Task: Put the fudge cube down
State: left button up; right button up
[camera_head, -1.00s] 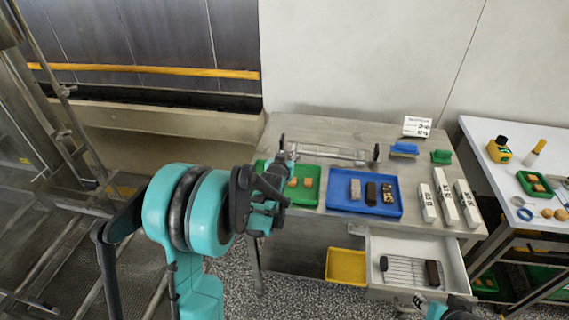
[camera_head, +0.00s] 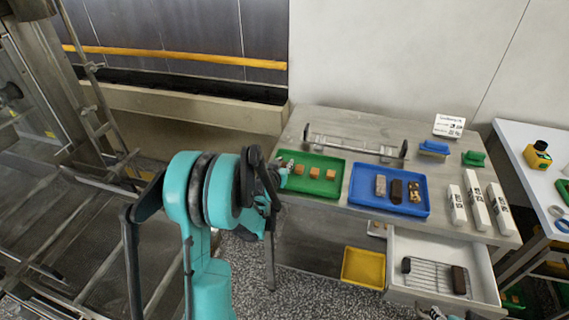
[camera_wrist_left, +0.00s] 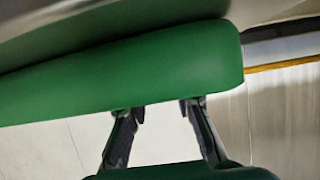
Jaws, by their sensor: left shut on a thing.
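My left gripper (camera_head: 287,167) is at the left end of the green tray (camera_head: 338,163), low at its rim, and shut. A small brown fudge cube (camera_head: 299,169) sits right beside its fingertips; it cannot be clearly made out between the fingers. Two more cubes, a middle one (camera_head: 314,172) and a right one (camera_head: 330,174), lie in a row in the tray. In the left wrist view, the two fingers (camera_wrist_left: 162,110) show against a large green surface (camera_wrist_left: 120,70), and no cube can be seen there.
A blue tray (camera_head: 420,181) with several bars stands right of the green tray. A metal rack (camera_head: 350,145) lies behind them. White boxes (camera_head: 478,207) stand at the right. The drawer (camera_head: 398,268) is open below, near a yellow bin (camera_head: 363,267).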

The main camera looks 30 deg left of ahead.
pick_arm(q)
jog(key=shift+f, duration=0.1)
jog(key=o, duration=0.4)
jog(key=shift+f, duration=0.1)
jog(key=o, duration=0.5)
jog(key=shift+c, duration=0.2)
